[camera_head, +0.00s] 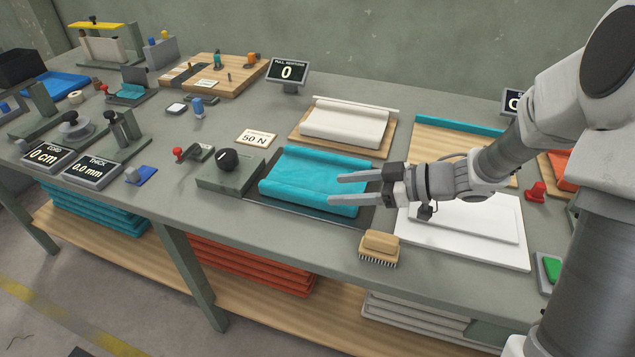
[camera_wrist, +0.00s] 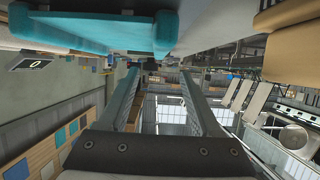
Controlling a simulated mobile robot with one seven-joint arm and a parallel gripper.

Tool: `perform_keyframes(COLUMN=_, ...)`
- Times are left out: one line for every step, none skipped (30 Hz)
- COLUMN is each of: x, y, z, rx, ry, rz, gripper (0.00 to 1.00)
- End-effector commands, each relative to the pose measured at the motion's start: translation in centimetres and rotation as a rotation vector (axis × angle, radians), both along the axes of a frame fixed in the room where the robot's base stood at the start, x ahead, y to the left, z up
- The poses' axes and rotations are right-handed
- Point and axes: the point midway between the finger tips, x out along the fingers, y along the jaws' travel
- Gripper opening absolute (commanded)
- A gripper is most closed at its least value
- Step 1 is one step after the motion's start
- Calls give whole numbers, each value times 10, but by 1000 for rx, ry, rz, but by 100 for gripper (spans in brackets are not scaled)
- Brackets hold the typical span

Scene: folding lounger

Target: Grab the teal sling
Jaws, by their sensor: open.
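The teal sling (camera_head: 312,178) lies on a dark plate in the middle of the bench, with rolled-looking long edges at its back and front. My gripper (camera_head: 336,190) points left, with its two fingers apart and empty. In the head view the fingertips overlap the right end of the sling; how far above or in front of it they are is hard to tell. In the wrist view the sling (camera_wrist: 90,32) fills the upper left, outside the gap between the open fingers (camera_wrist: 160,75).
A box with a black knob (camera_head: 228,165) stands left of the sling. A brush (camera_head: 379,248) sits at the front edge, and a white pad (camera_head: 465,232) lies to the right. A cream sling (camera_head: 345,122) on a board is behind. A red-knobbed lever (camera_head: 190,153) is further left.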

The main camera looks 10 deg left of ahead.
Motion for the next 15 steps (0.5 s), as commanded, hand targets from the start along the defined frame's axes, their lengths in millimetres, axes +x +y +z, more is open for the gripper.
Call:
perform_keyframes(x=1, y=11, z=-8, rx=0, ry=1, rz=4, gripper=65)
perform_keyframes(x=2, y=17, z=-10, rx=0, ry=0, rz=3, gripper=65)
perform_keyframes(x=2, y=23, z=-12, rx=0, ry=1, rz=4, gripper=65)
perform_keyframes(x=3, y=28, z=-14, rx=1, ry=0, rz=3, gripper=65)
perform_keyframes(x=4, y=32, z=-16, rx=0, ry=0, rz=2, gripper=65)
perform_keyframes(x=5, y=36, z=-17, rx=0, ry=-1, rz=1, gripper=65)
perform_keyframes(x=6, y=38, z=-18, rx=0, ry=-1, rz=1, gripper=65)
perform_keyframes(x=6, y=41, z=-18, rx=0, ry=-1, rz=1, gripper=65)
perform_keyframes(x=6, y=43, z=-19, rx=0, ry=0, rz=0, gripper=65)
perform_keyframes(x=6, y=44, z=-19, rx=0, ry=0, rz=-1, gripper=65)
perform_keyframes(x=7, y=45, z=-19, rx=0, ry=0, rz=-1, gripper=65)
perform_keyframes(x=7, y=46, z=-19, rx=0, ry=0, rz=-1, gripper=65)
perform_keyframes(x=7, y=48, z=-20, rx=0, ry=0, rz=-1, gripper=65)
perform_keyframes(x=7, y=50, z=-21, rx=0, ry=-1, rz=0, gripper=65)
perform_keyframes(x=7, y=53, z=-22, rx=0, ry=-1, rz=1, gripper=65)
